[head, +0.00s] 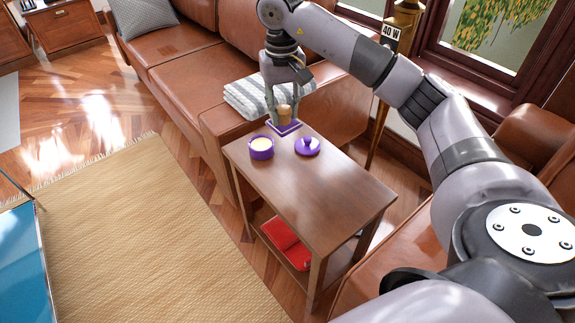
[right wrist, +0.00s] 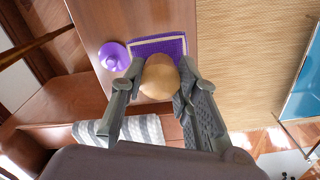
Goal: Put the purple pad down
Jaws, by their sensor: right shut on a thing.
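The purple pad (head: 284,129) is a flat square with a pale border line, at the far end of the small wooden table (head: 318,190). A round wooden knob (head: 285,112) rises over its middle. My right gripper (head: 285,108) points down, with its fingers shut on this knob. In the right wrist view the knob (right wrist: 160,77) sits between the two fingertips and hides part of the pad (right wrist: 165,45). I cannot tell whether the pad touches the tabletop or hovers just above it. My left gripper is not in view.
A purple jar with cream filling (head: 261,147) and a purple lid (head: 307,147) stand near the pad. The table's near half is clear. A red item (head: 287,243) lies on the lower shelf. A leather sofa (head: 205,75) with a striped blanket (head: 262,92) stands behind.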

